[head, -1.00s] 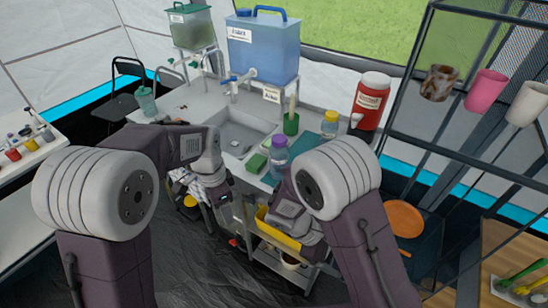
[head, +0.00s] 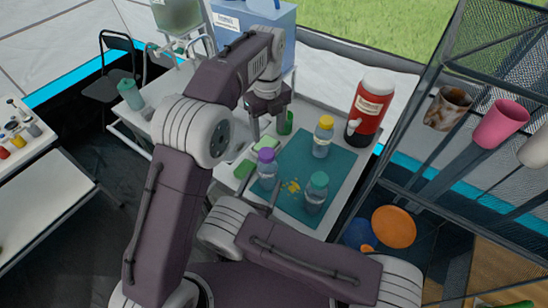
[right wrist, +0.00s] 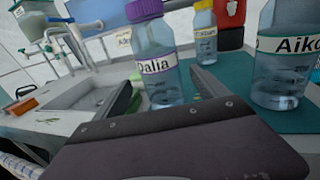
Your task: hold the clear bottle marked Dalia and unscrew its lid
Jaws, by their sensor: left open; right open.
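The clear bottle marked Dalia (head: 267,168), with a purple lid, stands upright at the left edge of the teal mat (head: 336,165). In the right wrist view the Dalia bottle (right wrist: 157,62) shows its label and stands between the spread fingers of my right gripper (right wrist: 165,92). I cannot tell whether they touch it. In the head view my right gripper (head: 257,193) is low, at the near side of the bottle, partly hidden by my arm. My left gripper (head: 268,125) is open and empty, pointing down above and behind the purple lid.
A yellow-lidded bottle (head: 322,140) and a teal-lidded bottle marked Aiko (head: 316,192) stand on the mat. Yellow bits (head: 291,186) lie between the bottles. A red dispenser (head: 370,108) stands at the back right.

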